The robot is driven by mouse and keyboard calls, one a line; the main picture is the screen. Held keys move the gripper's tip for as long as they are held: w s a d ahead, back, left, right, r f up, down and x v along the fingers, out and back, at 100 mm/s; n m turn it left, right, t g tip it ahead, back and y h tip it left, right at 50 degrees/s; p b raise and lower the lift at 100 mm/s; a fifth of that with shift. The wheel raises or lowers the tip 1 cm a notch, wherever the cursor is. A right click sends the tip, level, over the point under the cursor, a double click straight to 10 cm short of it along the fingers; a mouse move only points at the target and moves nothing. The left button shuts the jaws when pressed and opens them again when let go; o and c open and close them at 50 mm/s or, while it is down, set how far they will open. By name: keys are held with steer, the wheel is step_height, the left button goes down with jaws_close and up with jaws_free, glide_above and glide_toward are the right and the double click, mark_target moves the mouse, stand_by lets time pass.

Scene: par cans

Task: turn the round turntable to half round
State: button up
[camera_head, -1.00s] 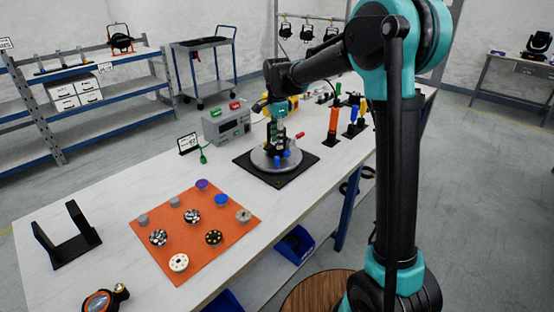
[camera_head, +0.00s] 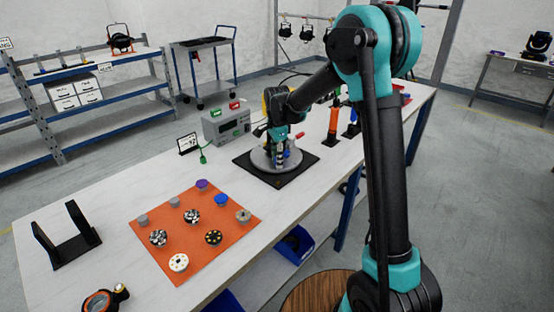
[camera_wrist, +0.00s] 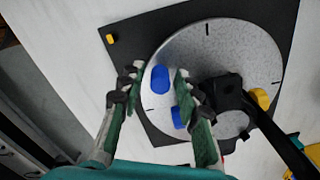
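The round turntable (camera_head: 262,162) is a grey speckled disc with black tick marks on a black square base (camera_head: 245,160). In the wrist view the disc (camera_wrist: 225,48) fills the middle, over the black base (camera_wrist: 275,15). A blue upright peg (camera_wrist: 160,79) stands near its rim, and a second blue part (camera_wrist: 179,118) stands closer to the lower finger area. A black bracket (camera_wrist: 228,92) with a yellow knob (camera_wrist: 261,98) crosses the disc. My gripper (camera_wrist: 159,72) is open over the disc, one finger on each side of the blue peg, with gaps visible. In the head view my gripper (camera_head: 280,152) partly hides the disc.
A small yellow piece (camera_wrist: 111,39) sits at the base's corner. A grey box (camera_head: 226,124) stands behind the turntable, an orange upright tool (camera_head: 333,122) to its right. An orange mat (camera_head: 170,240) with several round parts lies front left. White tabletop between is clear.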

jaws_close()
steer(key=shift+d, duration=0.15)
